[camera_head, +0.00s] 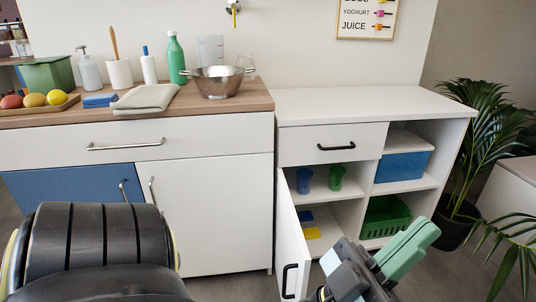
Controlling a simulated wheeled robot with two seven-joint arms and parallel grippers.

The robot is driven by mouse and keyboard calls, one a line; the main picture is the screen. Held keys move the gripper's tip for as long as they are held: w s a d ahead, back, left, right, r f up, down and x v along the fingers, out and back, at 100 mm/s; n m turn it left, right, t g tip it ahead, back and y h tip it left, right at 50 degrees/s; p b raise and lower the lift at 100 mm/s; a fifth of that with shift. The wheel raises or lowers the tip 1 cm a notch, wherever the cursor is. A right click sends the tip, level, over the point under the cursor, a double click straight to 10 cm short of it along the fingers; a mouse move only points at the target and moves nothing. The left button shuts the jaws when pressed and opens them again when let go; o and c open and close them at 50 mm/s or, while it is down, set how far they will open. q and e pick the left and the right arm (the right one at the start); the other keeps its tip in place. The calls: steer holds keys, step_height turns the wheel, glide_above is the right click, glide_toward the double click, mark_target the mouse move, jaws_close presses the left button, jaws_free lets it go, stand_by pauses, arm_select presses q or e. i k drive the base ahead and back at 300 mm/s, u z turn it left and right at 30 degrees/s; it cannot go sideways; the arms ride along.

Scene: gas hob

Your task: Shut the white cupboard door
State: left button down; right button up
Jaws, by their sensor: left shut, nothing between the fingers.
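The white cupboard door (289,240) with a black handle (290,281) stands open at the left side of the right-hand white cabinet (350,104). It swings out toward me, and its lower end runs near the picture's bottom edge. My left gripper (425,235) has green fingers, shut and empty, pointing up and to the right. It is to the right of the door in the picture, in front of the cabinet's lower part, apart from the handle. My right gripper is not in view.
The open compartment holds blue and green cups (337,177) and a yellow item (312,232). Blue (403,166) and green (386,217) bins fill the right shelves. A counter with a colander (218,83) stands left. A potted plant (455,217) stands right.

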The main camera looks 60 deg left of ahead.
mark_target(293, 260)
steer(key=u, duration=1.7)
steer(key=i, duration=0.5)
steer(key=z, duration=0.1)
steer(key=k, duration=0.3)
steer(key=u, duration=0.55)
